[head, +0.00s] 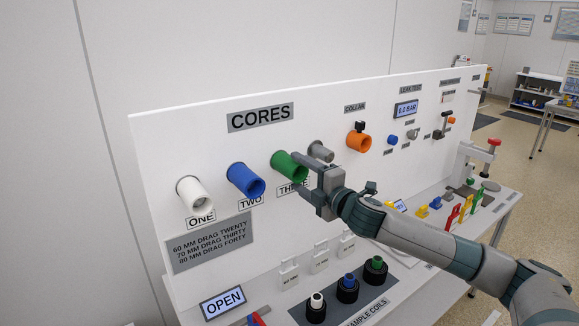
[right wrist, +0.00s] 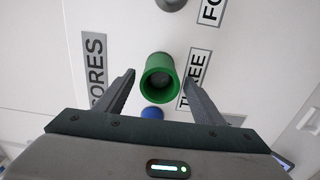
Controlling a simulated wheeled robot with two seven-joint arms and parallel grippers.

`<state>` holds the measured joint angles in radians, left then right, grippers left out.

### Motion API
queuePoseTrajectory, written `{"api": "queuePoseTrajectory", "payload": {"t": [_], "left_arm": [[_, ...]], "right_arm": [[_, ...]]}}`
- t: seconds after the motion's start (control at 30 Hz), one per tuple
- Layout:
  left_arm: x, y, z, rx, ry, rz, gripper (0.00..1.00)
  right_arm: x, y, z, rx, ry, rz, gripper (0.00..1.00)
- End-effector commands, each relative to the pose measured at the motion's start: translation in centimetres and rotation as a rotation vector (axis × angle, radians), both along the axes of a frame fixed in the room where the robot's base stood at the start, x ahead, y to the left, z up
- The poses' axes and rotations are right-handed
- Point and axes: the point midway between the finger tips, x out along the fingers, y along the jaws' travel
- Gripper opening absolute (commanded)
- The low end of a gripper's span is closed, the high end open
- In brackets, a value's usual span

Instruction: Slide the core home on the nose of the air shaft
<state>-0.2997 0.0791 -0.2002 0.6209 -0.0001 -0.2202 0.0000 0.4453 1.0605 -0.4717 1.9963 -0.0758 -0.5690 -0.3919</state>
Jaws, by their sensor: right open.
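The green core (head: 289,166), an open-ended tube, sticks out from the white panel above the label THREE. My right gripper (head: 299,172) is open at it. In the right wrist view the green core (right wrist: 158,78) lies between the two spread fingers (right wrist: 160,82), with a gap on each side. The white core (head: 193,193) above ONE and the blue core (head: 245,180) above TWO stick out to the left. A grey round piece (head: 320,151) shows just behind my gripper. I cannot tell which piece is the air shaft's nose. My left gripper is out of view.
An orange collar (head: 358,141) sits right of my gripper on the panel (head: 150,130). Small knobs and a BAR display (head: 406,109) lie farther right. Below, sample coils (head: 347,288) stand on a grey plate. An OPEN sign (head: 223,302) stands at the lower left.

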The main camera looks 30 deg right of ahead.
Motion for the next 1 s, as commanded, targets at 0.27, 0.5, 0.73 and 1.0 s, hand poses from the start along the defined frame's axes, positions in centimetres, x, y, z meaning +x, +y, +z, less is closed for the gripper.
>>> {"api": "queuePoseTrajectory", "payload": {"t": [0.27,0.5,0.73,1.0], "left_arm": [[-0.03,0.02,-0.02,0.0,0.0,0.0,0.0],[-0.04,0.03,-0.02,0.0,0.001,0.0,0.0],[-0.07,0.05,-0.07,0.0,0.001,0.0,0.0],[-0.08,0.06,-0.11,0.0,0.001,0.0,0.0]], "right_arm": [[-0.02,0.0,-0.02,0.0,0.0,0.0,0.31],[-0.05,0.0,0.01,0.0,0.0,0.0,0.18],[-0.27,-0.03,-0.05,0.0,0.001,0.0,0.18],[-0.6,-0.08,-0.04,0.0,0.0,0.0,0.18]]}}
